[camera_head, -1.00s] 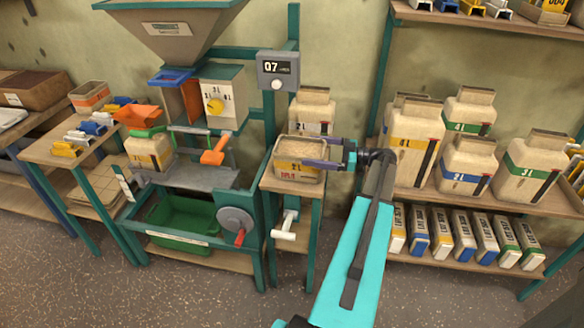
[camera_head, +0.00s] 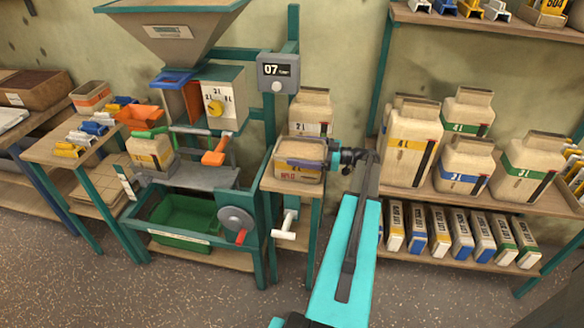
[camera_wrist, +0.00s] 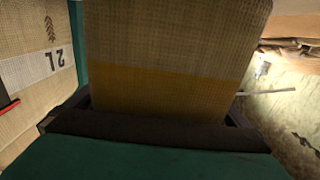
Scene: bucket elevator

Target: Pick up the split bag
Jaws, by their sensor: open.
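The bag with red writing (camera_head: 296,175), which looks like the split bag, sits on the small stand beside the green machine. It is tan with a yellow band and an open-looking top. The red lettering is too small to read surely. My gripper (camera_head: 317,164) is open at the bag's right side, with a purple finger along its upper edge. In the wrist view a tan bag with a yellow band (camera_wrist: 165,60) fills the middle, very close to the dark jaw parts. I cannot tell whether the fingers touch it.
Another bag (camera_head: 312,108) stands close behind, against the wall; a bag marked 2L (camera_wrist: 35,75) shows at the wrist view's left. The green machine (camera_head: 235,195) stands to the left. The shelf (camera_head: 500,203) at right holds several bags. The floor in front is clear.

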